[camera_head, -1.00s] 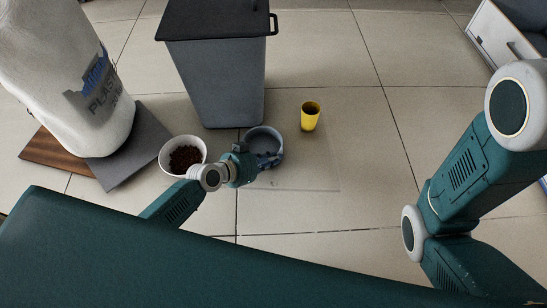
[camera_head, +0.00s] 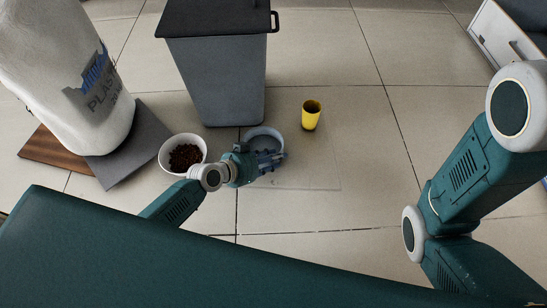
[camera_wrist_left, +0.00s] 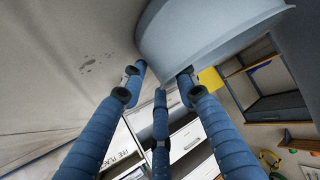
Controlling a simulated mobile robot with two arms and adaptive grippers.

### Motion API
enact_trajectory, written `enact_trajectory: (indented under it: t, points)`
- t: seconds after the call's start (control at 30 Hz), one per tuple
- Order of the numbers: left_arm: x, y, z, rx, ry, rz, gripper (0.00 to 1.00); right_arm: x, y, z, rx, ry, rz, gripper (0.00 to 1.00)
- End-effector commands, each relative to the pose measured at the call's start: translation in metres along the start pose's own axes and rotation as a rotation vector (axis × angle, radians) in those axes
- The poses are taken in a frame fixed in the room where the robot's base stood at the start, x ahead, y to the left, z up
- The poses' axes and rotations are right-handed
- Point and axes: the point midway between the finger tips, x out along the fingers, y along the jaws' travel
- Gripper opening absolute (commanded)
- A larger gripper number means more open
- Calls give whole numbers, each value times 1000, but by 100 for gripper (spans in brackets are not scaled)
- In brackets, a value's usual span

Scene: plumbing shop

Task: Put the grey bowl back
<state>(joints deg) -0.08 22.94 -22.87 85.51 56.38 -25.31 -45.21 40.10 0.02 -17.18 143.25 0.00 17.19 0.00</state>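The grey bowl (camera_head: 262,133) is on the floor just in front of the grey bin, with its near side partly hidden by my left gripper. My left gripper (camera_head: 275,157) is low beside the bowl's near side, with its blue fingers spread apart. In the left wrist view the bowl's wall (camera_wrist_left: 205,30) fills the upper middle, close to the fingertips of the left gripper (camera_wrist_left: 160,80). One finger overlaps the wall in that view; I cannot tell whether it touches. My right gripper is not in view.
A white bowl of brown bits (camera_head: 168,143) stands left of the grey bowl. A yellow cup (camera_head: 311,115) stands to its right. The grey bin (camera_head: 215,85) is behind. A white sack (camera_head: 65,70) rests on boards (camera_head: 130,165) at left. Floor to the right is clear.

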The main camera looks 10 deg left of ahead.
Motion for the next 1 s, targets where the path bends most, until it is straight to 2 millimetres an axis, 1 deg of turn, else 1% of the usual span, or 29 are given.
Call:
enact_trajectory:
  t: [0.13, 0.23, 0.5, 0.6, 0.7, 0.83, 1.0]
  points:
    - [-7, 0, 2, 0, -2, 0, 30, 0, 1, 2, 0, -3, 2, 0]
    - [-20, 0, 2, 2, -2, -1, 30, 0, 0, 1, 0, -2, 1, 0]
    - [-78, 0, 2, 4, -2, -1, 30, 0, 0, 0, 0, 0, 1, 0]
    - [-96, 0, 1, 4, -2, 1, 30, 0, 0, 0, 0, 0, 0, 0]
    - [-109, 0, 1, 2, -2, 0, 30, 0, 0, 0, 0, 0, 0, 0]
    - [-118, 0, 0, 1, 1, -1, 30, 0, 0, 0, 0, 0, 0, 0]
    - [-120, 0, -1, 1, 2, -1, 30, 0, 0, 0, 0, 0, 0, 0]
